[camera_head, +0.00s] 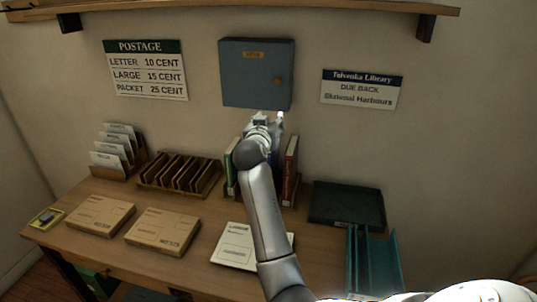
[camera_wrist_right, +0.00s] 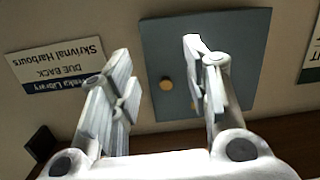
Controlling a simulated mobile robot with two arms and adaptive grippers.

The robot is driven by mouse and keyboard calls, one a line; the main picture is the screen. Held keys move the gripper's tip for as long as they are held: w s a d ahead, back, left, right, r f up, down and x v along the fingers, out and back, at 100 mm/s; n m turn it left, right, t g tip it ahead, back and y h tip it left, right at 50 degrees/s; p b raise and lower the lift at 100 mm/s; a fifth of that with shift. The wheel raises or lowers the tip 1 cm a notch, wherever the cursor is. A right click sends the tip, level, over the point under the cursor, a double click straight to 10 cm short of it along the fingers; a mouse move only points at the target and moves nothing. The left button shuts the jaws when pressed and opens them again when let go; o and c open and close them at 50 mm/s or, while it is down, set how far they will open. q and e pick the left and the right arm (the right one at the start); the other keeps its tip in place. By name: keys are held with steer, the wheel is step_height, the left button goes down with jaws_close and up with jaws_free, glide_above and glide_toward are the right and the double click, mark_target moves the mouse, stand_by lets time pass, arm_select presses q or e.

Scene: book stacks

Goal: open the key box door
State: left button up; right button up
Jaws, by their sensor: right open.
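The key box (camera_head: 240,82) is a blue-grey wall box with a small tan label and a round brass knob (camera_head: 278,82) near its right edge. Its door looks shut. My right gripper (camera_head: 271,117) is just below the box's lower edge in the head view, open and empty. In the right wrist view, which is turned upside down, my right gripper (camera_wrist_right: 157,55) has its fingers spread, with the knob (camera_wrist_right: 166,84) showing between them against the box (camera_wrist_right: 245,60). No contact with the knob shows. My left gripper is not in view.
A shelf (camera_head: 230,12) runs above the box. Signs flank it: a postage sign (camera_head: 146,70) and a library sign (camera_head: 360,89). Below, the desk (camera_head: 200,262) holds parcels (camera_head: 163,231), a wooden rack (camera_head: 180,174), upright books (camera_head: 291,165) and a dark tray (camera_head: 347,205).

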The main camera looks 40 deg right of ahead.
steer(key=s+a+f+n+y, duration=0.1)
steer(key=s+a+f, duration=0.1)
steer(key=f, duration=0.6)
steer(key=shift+s+a+n+g+y, duration=0.3)
steer(key=shift+s+n+y, duration=0.1)
steer(key=shift+s, duration=0.2)
